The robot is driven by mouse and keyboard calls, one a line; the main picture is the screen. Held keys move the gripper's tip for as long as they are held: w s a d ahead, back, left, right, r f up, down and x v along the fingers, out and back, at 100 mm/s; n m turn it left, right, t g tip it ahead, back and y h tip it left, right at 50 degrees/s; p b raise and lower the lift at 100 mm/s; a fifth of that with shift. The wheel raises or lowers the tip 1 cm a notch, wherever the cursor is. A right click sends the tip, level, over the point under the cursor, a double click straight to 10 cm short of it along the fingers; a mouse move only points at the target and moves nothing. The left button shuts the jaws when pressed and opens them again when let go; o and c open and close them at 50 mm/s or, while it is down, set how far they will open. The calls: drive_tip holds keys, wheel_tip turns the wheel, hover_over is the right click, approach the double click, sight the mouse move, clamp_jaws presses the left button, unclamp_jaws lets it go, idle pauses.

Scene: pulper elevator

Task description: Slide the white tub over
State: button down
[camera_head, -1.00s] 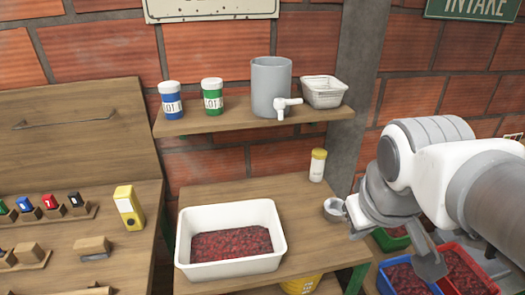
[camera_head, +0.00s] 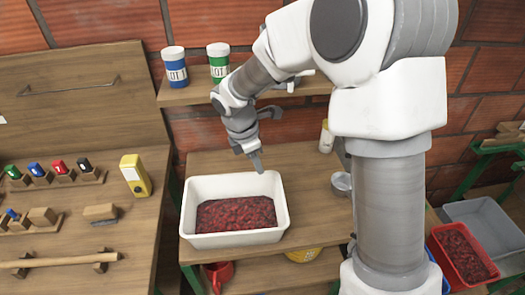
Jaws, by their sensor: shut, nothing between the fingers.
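The white tub (camera_head: 188,215) is a rectangular open tub with dark red berries or pulp (camera_head: 236,213) inside. It stands on the wooden table (camera_head: 315,215), near its left front part. My gripper (camera_head: 258,168) is shut and empty, pointing down at the tub's back rim, right of its middle. Whether the fingertips touch the rim or are just above or behind it, I cannot tell. My arm hides part of the shelf and the table's right side.
A shelf (camera_head: 185,97) above holds a blue jar (camera_head: 175,68) and a green jar (camera_head: 218,66). A small metal cup (camera_head: 341,183) and a yellow-white bottle (camera_head: 326,137) stand right of the tub. A workbench with a yellow device (camera_head: 135,176) is at left. Red and grey crates (camera_head: 462,258) are at right.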

drive_tip(key=w+d+f+n, duration=0.1)
drive_tip(key=w+d+f, duration=0.2)
drive_tip(key=f, duration=0.8)
drive_tip(key=shift+w+d+f, duration=0.2)
drive_tip(key=shift+d, duration=0.5)
drive_tip(key=w+d+p, duration=0.2)
drive_tip(key=w+d, duration=0.1)
drive_tip(key=d, duration=0.5)
drive_tip(key=w+d+p, duration=0.2)
drive_tip(key=w+d, duration=0.2)
drive_tip(key=d, duration=0.3)
drive_tip(key=shift+d, duration=0.4)
drive_tip(key=shift+a, duration=0.1)
